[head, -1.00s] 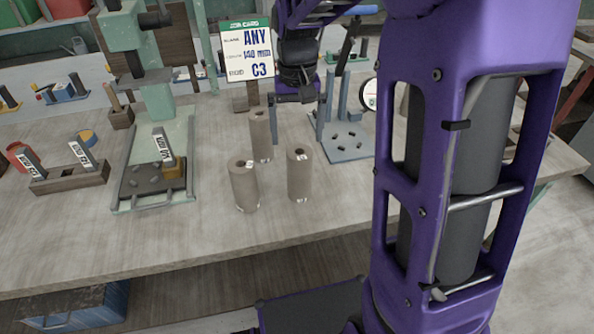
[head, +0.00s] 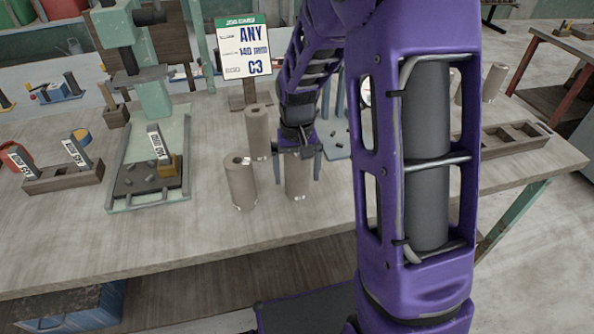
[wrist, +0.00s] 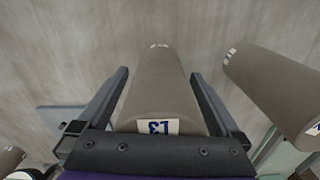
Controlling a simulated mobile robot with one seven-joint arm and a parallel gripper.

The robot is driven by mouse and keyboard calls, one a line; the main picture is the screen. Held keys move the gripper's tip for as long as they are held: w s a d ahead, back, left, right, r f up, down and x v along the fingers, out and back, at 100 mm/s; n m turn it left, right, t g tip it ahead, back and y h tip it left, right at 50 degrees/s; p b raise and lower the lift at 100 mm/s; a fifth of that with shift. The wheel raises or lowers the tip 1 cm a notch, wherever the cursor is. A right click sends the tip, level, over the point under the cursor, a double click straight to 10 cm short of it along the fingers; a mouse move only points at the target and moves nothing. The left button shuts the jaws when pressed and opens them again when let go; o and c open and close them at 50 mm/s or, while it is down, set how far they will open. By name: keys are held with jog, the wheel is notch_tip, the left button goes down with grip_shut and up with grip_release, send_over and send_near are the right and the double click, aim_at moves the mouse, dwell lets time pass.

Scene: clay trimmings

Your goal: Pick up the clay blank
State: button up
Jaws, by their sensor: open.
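Three grey-brown clay blanks stand upright on the workbench: one at the back (head: 257,132), one at front left (head: 241,183) and one at front right (head: 298,184). My gripper (head: 297,172) points down over the front right blank, its fingers open on either side of it. In the wrist view this blank (wrist: 160,85) lies between the two spread fingers, with visible gaps beside it. A small label on its end seems to read "L3". A second blank (wrist: 275,90) stands outside the right finger.
A job card (head: 243,50) reads "ANY", "140 mm" and "C3". A green machine base (head: 118,195) and a wooden block with labelled pieces (head: 65,180) are at left. A blue-grey fixture (head: 335,142) stands behind my gripper. The bench front (head: 200,225) is clear.

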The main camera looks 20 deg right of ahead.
grip_shut()
dwell(0.5)
